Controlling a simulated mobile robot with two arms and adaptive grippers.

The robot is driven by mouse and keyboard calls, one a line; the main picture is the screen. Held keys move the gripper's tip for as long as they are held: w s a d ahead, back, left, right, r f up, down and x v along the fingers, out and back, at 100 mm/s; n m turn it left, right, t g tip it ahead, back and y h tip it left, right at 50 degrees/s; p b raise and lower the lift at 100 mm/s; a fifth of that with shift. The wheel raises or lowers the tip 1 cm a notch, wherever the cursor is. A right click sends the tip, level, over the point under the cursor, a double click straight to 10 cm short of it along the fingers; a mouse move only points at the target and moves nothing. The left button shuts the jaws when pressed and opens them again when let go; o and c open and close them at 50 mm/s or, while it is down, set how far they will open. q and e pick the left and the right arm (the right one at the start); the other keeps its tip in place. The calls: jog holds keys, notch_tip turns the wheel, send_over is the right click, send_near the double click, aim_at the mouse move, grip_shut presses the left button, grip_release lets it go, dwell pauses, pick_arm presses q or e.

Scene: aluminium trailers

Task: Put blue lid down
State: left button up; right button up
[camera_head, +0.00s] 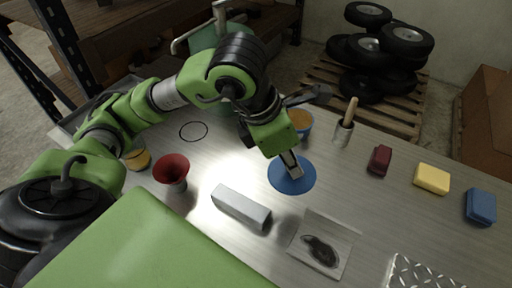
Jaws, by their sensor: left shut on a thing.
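The blue lid (280,181) is a flat blue disc near the middle of the metal workbench in the head view. My left gripper (292,172) points down over it and is shut on it near its middle. The gripper covers part of the lid's upper side. I cannot tell whether the lid touches the bench or is just above it. My right gripper is not in view.
On the bench (375,206) are a red funnel (172,170), a grey block (241,207), a bag with a dark item (321,252), an orange-filled blue cup (301,120), a brush holder (343,132), and red (379,159), yellow (432,178) and blue (481,206) blocks.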

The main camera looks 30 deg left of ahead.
pick_arm(q)
jog(key=shift+s+d, duration=0.15)
jog(key=shift+s, duration=0.1)
jog(key=shift+w+a+f+m, duration=0.1)
jog(key=shift+a+m, duration=0.15)
jog(key=shift+m, duration=0.05)
jog(key=w+a+f+p, duration=0.2)
jog(key=w+a+f, duration=0.2)
jog(key=w+a+f+p, duration=0.1)
jog(key=w+a+f, duration=0.3)
jog(key=shift+w+a+f+p, duration=0.1)
jog(key=shift+w+a+p, duration=0.2)
jog(key=shift+p, duration=0.1)
jog(key=shift+w+a+f, duration=0.25)
jog(key=shift+w+f, duration=0.05)
jog(key=shift+f, duration=0.25)
notch_tip(320, 180, down, 3)
jog(key=shift+w+a+f+p, duration=0.1)
jog(key=shift+w+a+p, duration=0.05)
jog(key=shift+p, duration=0.95)
jog(key=shift+f, duration=0.15)
jog(key=shift+f, duration=0.1)
